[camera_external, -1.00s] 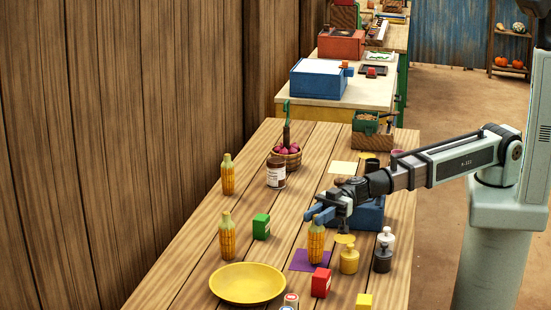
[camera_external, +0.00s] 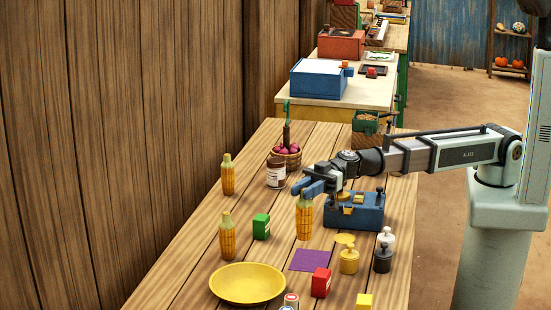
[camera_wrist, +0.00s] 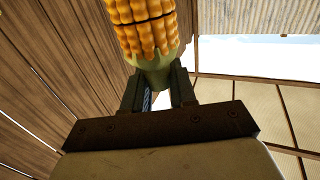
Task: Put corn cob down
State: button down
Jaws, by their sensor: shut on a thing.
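My gripper (camera_external: 311,188) is shut on the top of a yellow corn cob (camera_external: 304,220) with a pale green husk end. The held cob is upright, left of the blue block-like stand (camera_external: 370,217) and behind the purple mat (camera_external: 300,262). I cannot tell whether its base touches the table. In the wrist view my fingers (camera_wrist: 157,92) grip the green end of the cob, and its yellow kernels (camera_wrist: 145,28) show at the top. Two other corn cobs stand upright on the left, one farther back (camera_external: 228,179) and one nearer (camera_external: 227,240).
A yellow plate (camera_external: 248,285), a green box (camera_external: 261,227) and a red box (camera_external: 321,282) stand nearby. Weights (camera_external: 349,260) stand right of the mat. Bare table lies between the jar and green box.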

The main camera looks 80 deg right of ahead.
jog(key=w+a, duration=1.1)
jog(key=w, duration=0.1)
notch_tip(320, 180, down, 9)
jog(key=shift+s+f+g, duration=0.2)
jog(key=shift+g, duration=0.1)
jog(key=shift+d, duration=0.1)
jog(key=c, duration=0.9)
grip_release()
jog(key=shift+f, duration=0.1)
jog(key=v, duration=1.2)
